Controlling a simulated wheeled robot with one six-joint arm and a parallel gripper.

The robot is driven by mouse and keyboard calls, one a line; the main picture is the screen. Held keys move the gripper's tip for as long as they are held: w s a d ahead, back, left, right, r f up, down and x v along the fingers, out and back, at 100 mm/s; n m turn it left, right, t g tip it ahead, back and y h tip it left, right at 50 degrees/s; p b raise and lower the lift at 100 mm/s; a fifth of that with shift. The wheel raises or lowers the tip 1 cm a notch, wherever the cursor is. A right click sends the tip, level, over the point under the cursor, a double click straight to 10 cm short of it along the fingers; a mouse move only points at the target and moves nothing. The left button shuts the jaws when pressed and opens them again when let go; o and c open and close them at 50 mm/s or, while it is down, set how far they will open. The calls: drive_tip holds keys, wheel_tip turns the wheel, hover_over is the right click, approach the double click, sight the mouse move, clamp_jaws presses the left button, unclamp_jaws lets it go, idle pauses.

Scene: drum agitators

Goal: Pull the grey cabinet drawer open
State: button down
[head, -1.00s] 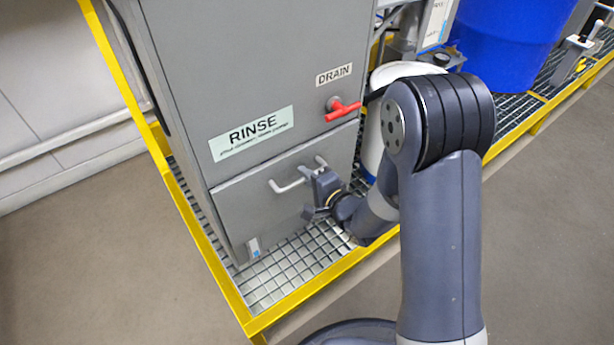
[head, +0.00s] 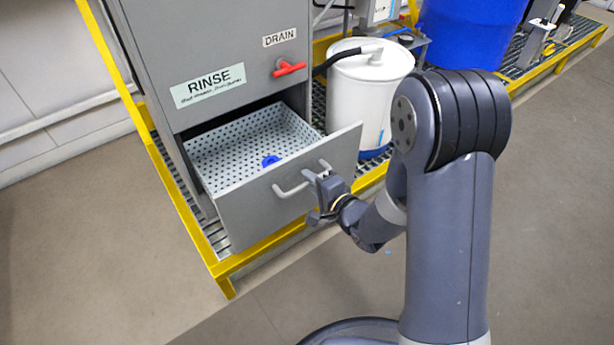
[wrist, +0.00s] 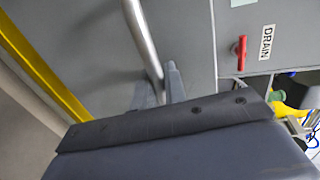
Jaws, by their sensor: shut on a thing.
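The grey cabinet drawer (head: 290,190) stands well out from the grey cabinet (head: 200,50) in the head view. Its perforated tray (head: 235,150) shows, with a small blue thing (head: 270,160) lying in it. My gripper (head: 318,182) is at the drawer front, shut on the pale bar handle (head: 290,190) near its right end. In the wrist view the handle (wrist: 143,40) runs down between the two fingers of my gripper (wrist: 160,85). The fingertips are partly hidden by the gripper body.
A red drain valve (head: 290,68) sits on the cabinet above the drawer. A white drum (head: 365,90) stands right of the drawer, and a blue drum (head: 470,30) is behind. A yellow-edged grating platform (head: 250,255) lies below. The floor in front is clear.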

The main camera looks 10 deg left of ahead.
drive_tip(key=shift+f+v, duration=0.15)
drive_tip(key=shift+v, duration=0.65)
drive_tip(key=shift+f+v, duration=0.2)
drive_tip(key=shift+v, duration=0.6)
drive_tip(key=c, duration=1.5)
unclamp_jaws()
drive_tip(key=shift+s+d, duration=0.1)
drive_tip(key=p+v, duration=0.2)
drive_tip(key=v, duration=0.8)
drive_tip(key=shift+s+d, duration=0.2)
drive_tip(key=shift+d, duration=0.05)
drive_tip(key=b+x, duration=0.2)
drive_tip(key=x, duration=0.9)
drive_tip(key=shift+w+a, duration=0.15)
